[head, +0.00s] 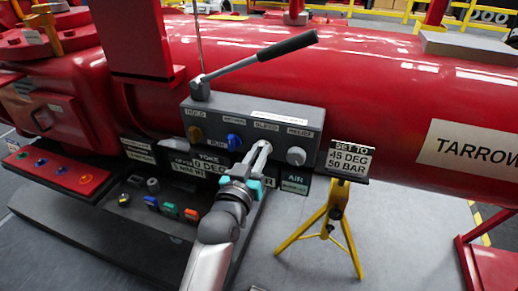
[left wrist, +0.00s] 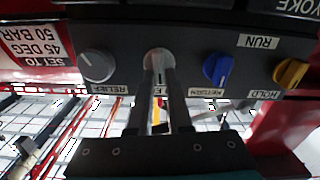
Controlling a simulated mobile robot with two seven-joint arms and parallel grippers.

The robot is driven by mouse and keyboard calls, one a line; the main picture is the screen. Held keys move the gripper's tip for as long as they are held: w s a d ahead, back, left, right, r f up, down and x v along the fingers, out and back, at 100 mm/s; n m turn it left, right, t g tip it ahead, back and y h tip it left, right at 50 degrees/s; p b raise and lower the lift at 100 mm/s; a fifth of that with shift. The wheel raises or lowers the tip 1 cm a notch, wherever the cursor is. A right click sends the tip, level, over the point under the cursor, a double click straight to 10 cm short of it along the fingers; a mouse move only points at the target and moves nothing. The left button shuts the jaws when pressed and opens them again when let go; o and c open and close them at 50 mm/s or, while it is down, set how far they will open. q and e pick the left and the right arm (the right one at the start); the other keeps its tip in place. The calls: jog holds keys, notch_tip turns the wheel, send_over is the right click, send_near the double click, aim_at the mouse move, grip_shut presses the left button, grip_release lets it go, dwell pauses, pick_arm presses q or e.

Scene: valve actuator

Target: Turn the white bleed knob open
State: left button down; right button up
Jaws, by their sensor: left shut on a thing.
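The white bleed knob (left wrist: 158,57) sits on the front of the dark grey control panel (head: 253,112), between the grey relief knob (head: 296,156) and the blue return knob (head: 234,142). My left gripper (head: 263,149) reaches up to the panel from below, and its fingers hide the bleed knob in the head view. In the left wrist view, which shows the panel upside down, the two fingers of my left gripper (left wrist: 160,75) are shut on the bleed knob, one on each side. The knob's exact angle is hard to read. My right gripper is out of view.
A yellow hold knob (head: 195,134) is at the panel's left. A black-handled lever (head: 286,46) rises above the panel. A sign on a yellow stand (head: 336,215) is at the right. Coloured buttons (head: 170,209) lie below left. The large red pipe (head: 390,90) runs behind.

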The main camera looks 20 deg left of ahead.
pick_arm(q)
jog(key=n+p, duration=0.3)
jog(key=shift+a+r, duration=0.1)
jog(key=shift+a, duration=0.05)
jog(key=shift+n+p, duration=0.3)
jog(key=shift+n, duration=0.4)
jog(key=shift+a+f+n+p, duration=0.15)
jog(key=shift+n+p, duration=0.35)
jog(key=shift+n, duration=1.3)
jog(key=shift+a+f+n+p, duration=0.15)
jog(key=shift+n+p, duration=0.3)
jog(key=shift+n, duration=1.35)
jog(key=shift+f+n+p, duration=0.25)
jog(key=shift+n+p, duration=0.25)
jog(key=shift+n, duration=1.3)
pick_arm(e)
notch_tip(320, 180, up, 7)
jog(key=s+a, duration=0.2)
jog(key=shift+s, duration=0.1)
pick_arm(q)
jog(key=c, duration=0.8)
grip_release()
jog(key=shift+c, duration=0.2)
